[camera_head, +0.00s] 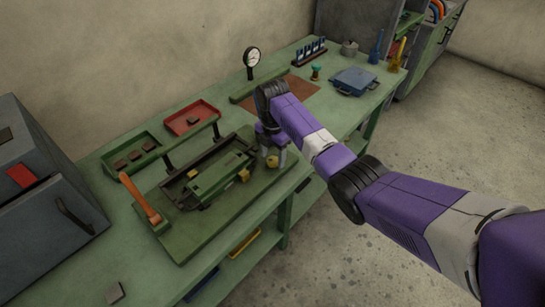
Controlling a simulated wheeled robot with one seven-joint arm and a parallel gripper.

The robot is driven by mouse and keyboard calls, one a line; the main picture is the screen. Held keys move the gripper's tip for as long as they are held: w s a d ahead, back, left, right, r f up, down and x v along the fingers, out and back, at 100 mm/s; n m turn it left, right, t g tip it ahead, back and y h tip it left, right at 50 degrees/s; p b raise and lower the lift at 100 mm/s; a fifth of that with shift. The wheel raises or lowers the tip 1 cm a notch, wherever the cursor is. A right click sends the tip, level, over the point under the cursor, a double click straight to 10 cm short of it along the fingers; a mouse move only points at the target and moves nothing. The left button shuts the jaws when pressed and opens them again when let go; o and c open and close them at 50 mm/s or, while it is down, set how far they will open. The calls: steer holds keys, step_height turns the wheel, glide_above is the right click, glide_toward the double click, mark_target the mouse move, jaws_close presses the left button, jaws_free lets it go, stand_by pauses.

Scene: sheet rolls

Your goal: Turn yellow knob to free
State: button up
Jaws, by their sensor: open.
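A green fixture (218,178) with dark rails sits on a green base plate (195,236) on the bench. A small yellow knob (244,175) shows at its near right end, and another yellow piece (193,173) is at its upper left. My gripper (275,160) points down at the right end of the fixture, just right of the yellow knob. It is open. A bit of yellow (272,161) shows at its fingertips; I cannot tell whether it is a knob or touches the fingers. My wrist partly hides this end.
An orange-handled lever (141,200) stands at the fixture's left. Green and red trays (193,119) lie behind. A dial gauge (251,60) stands at the back, and a blue case (353,81) lies to the right. A grey cabinet (45,190) is at the left. The bench's front-left is mostly clear.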

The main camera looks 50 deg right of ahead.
mark_target(273, 159)
step_height(273, 159, up, 7)
steer(key=shift+b, duration=0.4)
stand_by(0.4)
